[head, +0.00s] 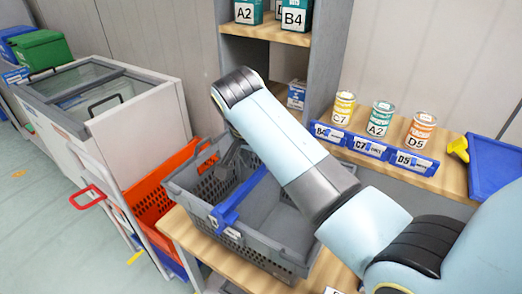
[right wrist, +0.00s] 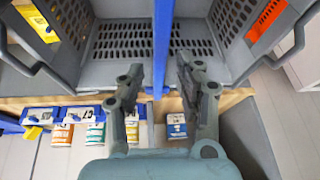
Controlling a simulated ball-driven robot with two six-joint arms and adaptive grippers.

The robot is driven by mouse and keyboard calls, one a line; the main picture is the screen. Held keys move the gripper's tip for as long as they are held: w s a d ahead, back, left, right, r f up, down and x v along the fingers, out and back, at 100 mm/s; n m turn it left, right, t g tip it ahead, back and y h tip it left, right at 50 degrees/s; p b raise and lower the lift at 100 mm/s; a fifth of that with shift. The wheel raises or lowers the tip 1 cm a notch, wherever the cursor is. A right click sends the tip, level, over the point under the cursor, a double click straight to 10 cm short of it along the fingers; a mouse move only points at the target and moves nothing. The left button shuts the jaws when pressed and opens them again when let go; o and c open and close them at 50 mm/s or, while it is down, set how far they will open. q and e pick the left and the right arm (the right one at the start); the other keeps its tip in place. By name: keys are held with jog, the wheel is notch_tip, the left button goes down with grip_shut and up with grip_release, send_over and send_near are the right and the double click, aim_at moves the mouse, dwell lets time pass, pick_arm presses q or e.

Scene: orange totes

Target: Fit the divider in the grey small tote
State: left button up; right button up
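The grey small tote (head: 262,257) stands on the wooden table, and its perforated wall shows in the right wrist view (right wrist: 108,42). The blue divider (head: 241,197) lies across the tote from rim to rim, its near end over the near rim. Its far end is partly hidden by my right arm, so I cannot tell how fully it sits. My right gripper (head: 236,155) is over the tote's far side. In the right wrist view my right gripper (right wrist: 160,70) has its fingers apart, with the blue divider (right wrist: 161,35) in line between them and gaps on both sides. My left gripper is out of view.
An orange tote (head: 172,187) stands left of the table beside a glass-topped chest (head: 105,95). Cans C7 (head: 343,107), A2 (head: 380,119) and D5 (head: 421,130) stand behind blue label holders at the back. A blue tray (head: 494,166) lies at the right.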

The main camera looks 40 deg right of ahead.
jog(key=p+v, duration=0.2)
jog(key=v, duration=0.2)
jog(key=shift+a+r, duration=0.1)
jog(key=shift+r, duration=0.2)
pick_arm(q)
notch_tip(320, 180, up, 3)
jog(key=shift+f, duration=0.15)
pick_arm(e)
jog(key=shift+v, duration=0.8)
jog(key=shift+s+f, duration=0.1)
